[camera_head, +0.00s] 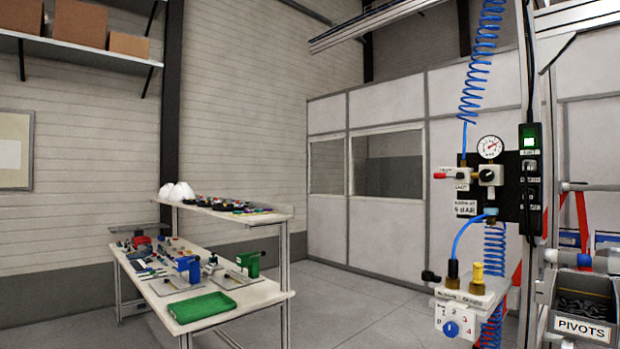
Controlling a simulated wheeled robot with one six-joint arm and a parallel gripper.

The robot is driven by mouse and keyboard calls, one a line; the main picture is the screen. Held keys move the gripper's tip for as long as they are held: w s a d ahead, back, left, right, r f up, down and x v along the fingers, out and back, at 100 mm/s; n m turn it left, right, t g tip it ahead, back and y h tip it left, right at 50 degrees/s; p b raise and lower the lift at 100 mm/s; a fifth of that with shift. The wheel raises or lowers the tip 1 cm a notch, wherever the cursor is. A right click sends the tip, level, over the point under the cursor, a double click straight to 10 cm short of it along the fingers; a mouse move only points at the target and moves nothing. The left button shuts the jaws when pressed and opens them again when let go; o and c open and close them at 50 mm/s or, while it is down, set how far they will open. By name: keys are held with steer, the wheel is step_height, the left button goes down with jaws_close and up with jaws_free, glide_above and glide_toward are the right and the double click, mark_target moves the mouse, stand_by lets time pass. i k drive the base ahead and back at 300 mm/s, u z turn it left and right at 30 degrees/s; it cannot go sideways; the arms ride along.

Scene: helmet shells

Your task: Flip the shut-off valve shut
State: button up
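A black panel (509,200) with air fittings hangs on the post at the right. A small valve with a red lever (440,175) is at its left side. The red lever points left, about level. A white label (462,176) sits beside it, too small to read surely. My gripper is not in view.
Blue coiled hoses (480,66) hang above and below the panel. A grey bin labelled PIVOTS (584,328) stands at the lower right. The floor (355,300) between is clear.

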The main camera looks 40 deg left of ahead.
mark_target(460, 176)
steer(key=u, duration=0.2)
steer(key=k, duration=0.65)
steer(key=z, duration=0.55)
steer(key=i, duration=0.5)
steer(key=u, duration=0.9)
steer(key=i, duration=0.75)
steer(key=u, duration=0.9)
